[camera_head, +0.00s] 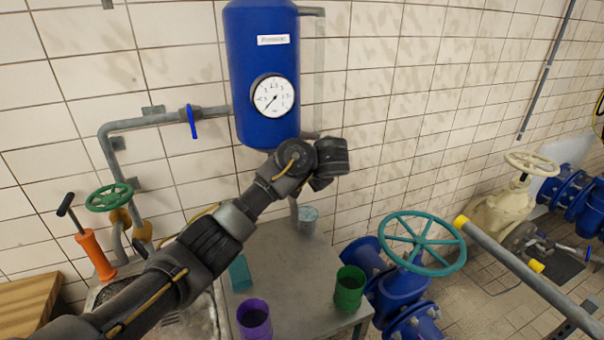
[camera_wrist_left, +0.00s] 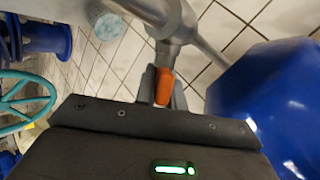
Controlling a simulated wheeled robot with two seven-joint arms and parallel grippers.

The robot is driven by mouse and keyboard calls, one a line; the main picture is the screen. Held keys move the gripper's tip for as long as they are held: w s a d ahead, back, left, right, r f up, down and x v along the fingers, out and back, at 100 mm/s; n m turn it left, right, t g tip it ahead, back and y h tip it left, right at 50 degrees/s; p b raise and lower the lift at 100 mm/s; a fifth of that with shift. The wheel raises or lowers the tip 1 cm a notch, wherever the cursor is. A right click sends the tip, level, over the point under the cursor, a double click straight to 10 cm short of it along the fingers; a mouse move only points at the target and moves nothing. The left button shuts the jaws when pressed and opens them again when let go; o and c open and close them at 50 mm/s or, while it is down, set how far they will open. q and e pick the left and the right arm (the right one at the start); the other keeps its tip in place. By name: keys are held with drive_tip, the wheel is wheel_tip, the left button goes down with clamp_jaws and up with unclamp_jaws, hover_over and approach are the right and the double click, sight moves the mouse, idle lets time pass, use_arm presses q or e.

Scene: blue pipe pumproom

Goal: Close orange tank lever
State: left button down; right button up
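The orange tank lever (camera_wrist_left: 165,86) shows in the left wrist view, on a grey pipe fitting (camera_wrist_left: 172,28) beside the blue tank (camera_wrist_left: 262,100). In the head view the blue tank (camera_head: 262,75) hangs on the wall with a round gauge, and the lever is hidden behind my arm. My left gripper (camera_wrist_left: 165,88) has its two dark fingers close together on either side of the lever, seemingly shut on it. In the head view my left wrist (camera_head: 330,162) is just below the tank, with the fingers hidden. My right gripper is not in view.
A metal table (camera_head: 275,255) below holds a purple cup (camera_head: 254,320), a green cup (camera_head: 349,290) and a pale bucket (camera_head: 307,220). A teal handwheel (camera_head: 412,243) on blue pipework stands right. A blue-handled valve (camera_head: 192,122) is on the left wall pipe.

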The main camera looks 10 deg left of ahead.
use_arm(q)
drive_tip(key=r+m+g+h+p, duration=0.1)
drive_tip(key=h+p, duration=0.1)
drive_tip(key=p, duration=0.6)
drive_tip(key=shift+g, duration=0.4)
drive_tip(key=shift+f+m+g+h, duration=0.3)
drive_tip(key=shift+h, duration=0.2)
drive_tip(key=shift+f+m+g+h, duration=0.15)
drive_tip(key=shift+m+g+h, duration=0.25)
drive_tip(key=shift+g+h, duration=0.15)
drive_tip(key=c, duration=1.5)
unclamp_jaws()
drive_tip(key=shift+w, duration=0.1)
